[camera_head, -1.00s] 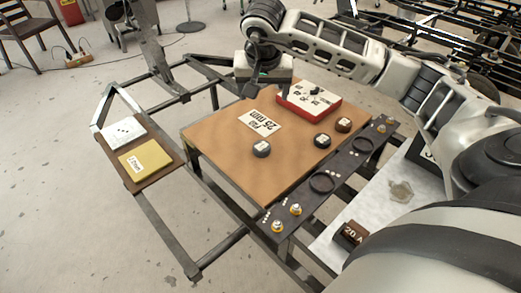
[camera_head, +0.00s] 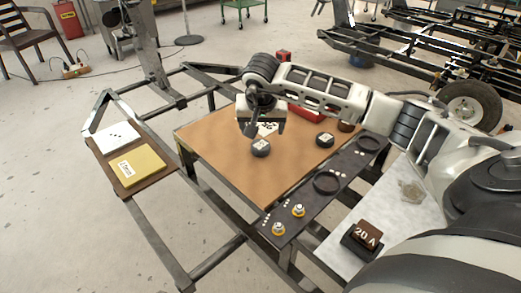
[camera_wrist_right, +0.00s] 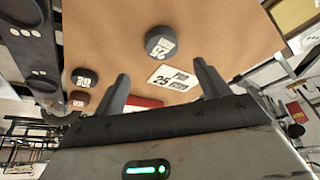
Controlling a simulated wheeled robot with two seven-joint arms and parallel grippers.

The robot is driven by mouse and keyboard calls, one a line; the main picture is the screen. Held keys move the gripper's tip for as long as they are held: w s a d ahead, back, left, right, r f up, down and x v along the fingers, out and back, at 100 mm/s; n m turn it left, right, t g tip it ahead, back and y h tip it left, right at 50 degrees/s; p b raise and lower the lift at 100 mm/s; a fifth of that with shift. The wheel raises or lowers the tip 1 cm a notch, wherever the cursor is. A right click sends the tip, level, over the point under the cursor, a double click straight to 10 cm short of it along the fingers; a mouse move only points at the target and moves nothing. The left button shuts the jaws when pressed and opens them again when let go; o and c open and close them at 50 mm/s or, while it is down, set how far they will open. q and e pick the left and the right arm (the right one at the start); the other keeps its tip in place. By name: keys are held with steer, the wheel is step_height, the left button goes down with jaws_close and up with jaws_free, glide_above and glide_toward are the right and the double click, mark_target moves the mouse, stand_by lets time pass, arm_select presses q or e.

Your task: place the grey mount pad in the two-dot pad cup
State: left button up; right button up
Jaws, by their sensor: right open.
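The grey mount pad (camera_head: 261,148), a short dark grey round piece with a white label, stands on the brown board. It also shows in the right wrist view (camera_wrist_right: 160,42). My right gripper (camera_head: 263,124) is open and empty, just behind and above the pad; its fingers (camera_wrist_right: 162,85) are apart from it. The dark rail (camera_head: 298,205) has two ring-shaped cups, a nearer one (camera_head: 327,182) and a farther one (camera_head: 368,144). My left gripper is not in view.
A black pad (camera_head: 325,140) and a brown pad (camera_head: 346,127) stand to the right on the brown board (camera_head: 228,155). A "PAD 25 mm" card (camera_wrist_right: 172,78) lies behind the grey pad. Two brass-based studs (camera_head: 298,210) rise from the rail's near end. The board's front is clear.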

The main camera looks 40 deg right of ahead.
mark_target(261, 145)
steer(key=x, duration=0.2)
steer(key=shift+w+f, duration=0.1)
steer(key=shift+f, duration=0.2)
steer(key=x, duration=0.4)
steer(key=shift+a+f+b, duration=0.2)
steer(key=shift+f+b, duration=0.05)
steer(key=shift+b, duration=0.1)
steer(key=shift+w+d+f, duration=0.15)
steer(key=shift+f, duration=0.2)
steer(key=c, duration=1.2)
steer(key=shift+o, duration=0.2)
steer(key=shift+r, duration=0.1)
